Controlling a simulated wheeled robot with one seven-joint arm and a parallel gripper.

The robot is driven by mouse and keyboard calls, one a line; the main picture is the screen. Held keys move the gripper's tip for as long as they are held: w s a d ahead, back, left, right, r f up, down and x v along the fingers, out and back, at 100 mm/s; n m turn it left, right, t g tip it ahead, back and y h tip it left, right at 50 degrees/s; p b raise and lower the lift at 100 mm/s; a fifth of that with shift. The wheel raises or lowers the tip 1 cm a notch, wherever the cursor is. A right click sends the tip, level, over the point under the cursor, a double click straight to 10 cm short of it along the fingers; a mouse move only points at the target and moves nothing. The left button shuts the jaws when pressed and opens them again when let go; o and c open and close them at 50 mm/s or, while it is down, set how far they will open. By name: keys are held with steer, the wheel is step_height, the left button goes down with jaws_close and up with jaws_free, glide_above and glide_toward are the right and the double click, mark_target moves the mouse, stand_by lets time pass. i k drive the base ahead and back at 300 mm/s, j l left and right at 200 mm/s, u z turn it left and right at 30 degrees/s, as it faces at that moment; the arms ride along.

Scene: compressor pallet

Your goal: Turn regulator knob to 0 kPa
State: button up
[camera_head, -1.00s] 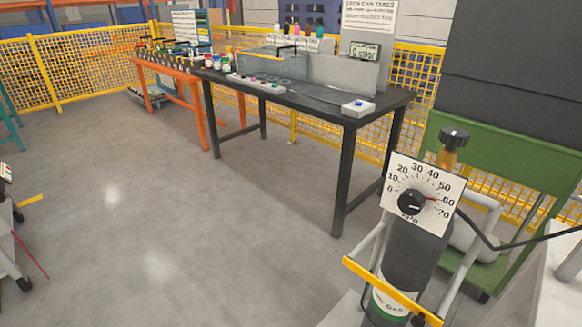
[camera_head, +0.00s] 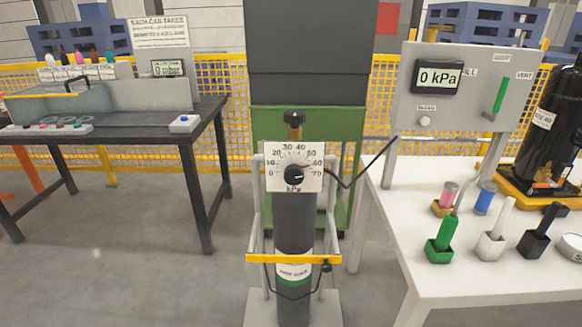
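The regulator knob (camera_head: 294,175) is a round black knob on a white square dial plate (camera_head: 312,158) marked from 0 to 70 kPa. The dial sits in front of a dark gas cylinder (camera_head: 294,225) held upright in a grey cart with a yellow bar (camera_head: 280,259). A black valve handle (camera_head: 293,118) on a brass stem stands above the dial. A panel display (camera_head: 438,77) at right reads 0 kPa. My gripper is not in view.
A dark workbench (camera_head: 150,130) stands at left. A black hose (camera_head: 370,165) runs from the dial toward the panel. The floor at front left is clear.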

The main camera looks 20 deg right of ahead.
mark_target(293, 173)
steer(key=i+j, duration=0.15)
steer(key=j, duration=0.25)
steer(key=i+j+z, duration=0.1)
steer(key=j, duration=0.3)
steer(key=i+j, duration=0.15)
steer(key=j, duration=0.3)
steer(key=i+j+z, duration=0.1)
steer(key=j, duration=0.3)
